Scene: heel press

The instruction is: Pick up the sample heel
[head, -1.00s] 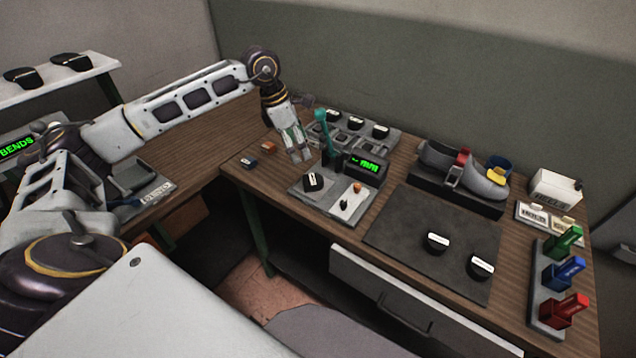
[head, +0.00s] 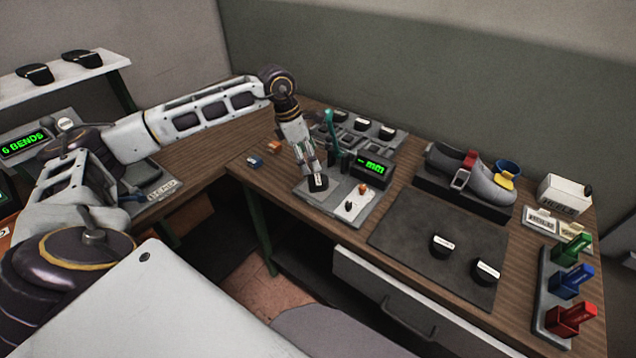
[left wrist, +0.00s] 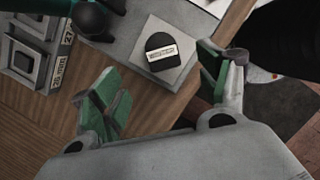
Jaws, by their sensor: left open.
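A black heel with a white label (head: 318,183) sits on the grey plate of the gauge, and I take it as the sample heel. It also shows in the left wrist view (left wrist: 162,50), resting on a small raised pad. My left gripper (head: 309,166) is just above this heel in the head view, pointing down. In the left wrist view my left gripper (left wrist: 160,85) has its green-padded fingers wide apart with nothing between them. The heel lies ahead of the fingertips and apart from them. My right gripper does not show.
The gauge display (head: 374,167) and a green lever (head: 330,122) stand close behind the heel. A tray of several heels (head: 402,136) is at the back. A dark mat (head: 400,235) with two heels, a grey shoe (head: 485,183) and coloured stamps (head: 572,280) are to the right.

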